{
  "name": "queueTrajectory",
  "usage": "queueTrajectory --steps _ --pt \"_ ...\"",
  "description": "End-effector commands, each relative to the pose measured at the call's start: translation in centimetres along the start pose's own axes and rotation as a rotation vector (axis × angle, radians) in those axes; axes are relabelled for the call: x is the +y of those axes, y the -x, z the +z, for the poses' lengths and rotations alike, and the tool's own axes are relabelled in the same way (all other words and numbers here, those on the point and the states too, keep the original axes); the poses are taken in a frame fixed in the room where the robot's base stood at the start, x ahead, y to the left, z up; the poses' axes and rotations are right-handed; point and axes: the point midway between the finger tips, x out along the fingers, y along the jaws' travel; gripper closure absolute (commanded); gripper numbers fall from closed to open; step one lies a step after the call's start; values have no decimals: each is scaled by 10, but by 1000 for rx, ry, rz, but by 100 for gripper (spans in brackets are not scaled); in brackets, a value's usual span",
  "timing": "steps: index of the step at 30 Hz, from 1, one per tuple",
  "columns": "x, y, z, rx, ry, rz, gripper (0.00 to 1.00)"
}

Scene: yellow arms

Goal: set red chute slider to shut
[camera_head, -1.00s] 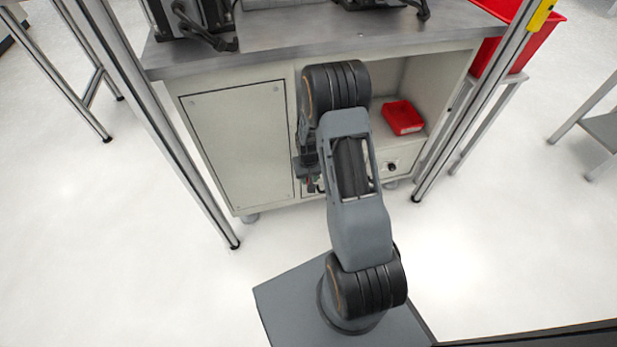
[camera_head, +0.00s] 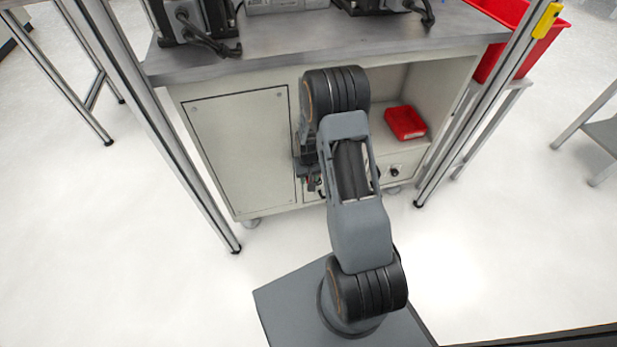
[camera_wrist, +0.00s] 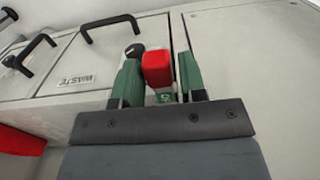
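In the wrist view, the red slider (camera_wrist: 158,68) stands between the two green fingers of my gripper (camera_wrist: 160,78). The fingers are apart, with a narrow gap at the right of the red block. I cannot tell whether the left finger touches it. A small green marking shows below the red block. In the head view, my gripper (camera_head: 310,180) is low at the cabinet front, right of the large door, mostly hidden by my arm. The slider cannot be made out clearly there.
A black knob (camera_wrist: 135,51) stands close by the left finger. A drawer labelled WASTE (camera_wrist: 78,80) has a black handle (camera_wrist: 110,22). The head view shows the cabinet door (camera_head: 240,150), a red bin (camera_head: 405,122) on the open shelf and metal posts (camera_head: 150,130) at the left.

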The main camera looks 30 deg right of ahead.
Motion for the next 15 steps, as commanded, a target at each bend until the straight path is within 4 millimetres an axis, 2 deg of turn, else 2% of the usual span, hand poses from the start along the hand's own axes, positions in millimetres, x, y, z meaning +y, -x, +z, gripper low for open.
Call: queueTrajectory --steps 1,5,11,15 --pt "1 0 0 0 -2 0 57" --pt "1 0 0 0 -3 0 47" --pt "1 0 0 0 -3 0 47" --pt "1 10 0 0 -2 0 47"
